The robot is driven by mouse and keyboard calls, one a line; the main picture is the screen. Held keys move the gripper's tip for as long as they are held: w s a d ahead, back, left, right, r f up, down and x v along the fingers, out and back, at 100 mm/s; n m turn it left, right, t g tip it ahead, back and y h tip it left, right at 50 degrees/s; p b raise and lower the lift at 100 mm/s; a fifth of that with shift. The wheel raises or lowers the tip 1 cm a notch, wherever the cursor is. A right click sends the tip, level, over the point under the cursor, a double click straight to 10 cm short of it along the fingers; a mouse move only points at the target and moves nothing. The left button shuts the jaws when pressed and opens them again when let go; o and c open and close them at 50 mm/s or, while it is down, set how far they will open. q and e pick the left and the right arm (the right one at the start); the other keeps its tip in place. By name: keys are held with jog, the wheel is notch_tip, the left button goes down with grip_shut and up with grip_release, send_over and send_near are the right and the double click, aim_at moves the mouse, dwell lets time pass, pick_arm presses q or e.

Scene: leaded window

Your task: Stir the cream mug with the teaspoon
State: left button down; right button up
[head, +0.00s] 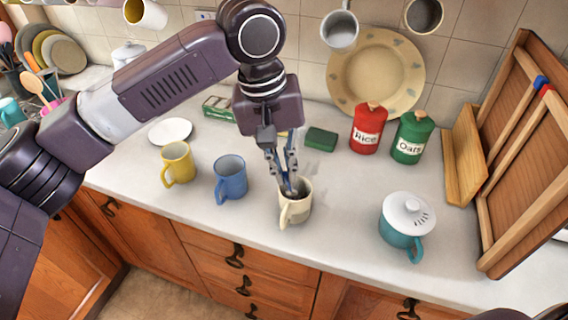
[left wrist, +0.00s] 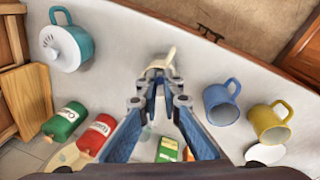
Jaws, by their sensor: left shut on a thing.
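The cream mug (head: 298,208) stands upright on the counter near its front edge, handle toward the front left. In the left wrist view its cream handle (left wrist: 165,57) shows beyond the fingertips, which hide most of the mug. My left gripper (head: 289,184) points down over the mug, fingertips at its opening. It also shows in the left wrist view (left wrist: 159,78). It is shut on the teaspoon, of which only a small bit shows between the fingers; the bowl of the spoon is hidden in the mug. My right gripper is not in view.
A blue mug (head: 230,178) and a yellow mug (head: 177,163) stand to the left. A lidded teal mug (head: 405,222) stands to the right. Red Rice (head: 367,130) and green Oats (head: 412,138) jars and a green sponge (head: 321,139) are behind. Counter between cream and teal mugs is clear.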

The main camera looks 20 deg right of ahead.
pick_arm(q)
jog(key=shift+w+d+f, duration=0.3)
jog(key=shift+w+f, duration=0.1)
jog(key=shift+f, duration=0.75)
jog(key=shift+w+d+f, duration=0.25)
jog(key=shift+w+f, duration=0.15)
jog(key=shift+f, duration=0.7)
jog(key=shift+w+d+f, duration=0.3)
jog(key=shift+w+f, duration=0.1)
jog(key=shift+f, duration=0.75)
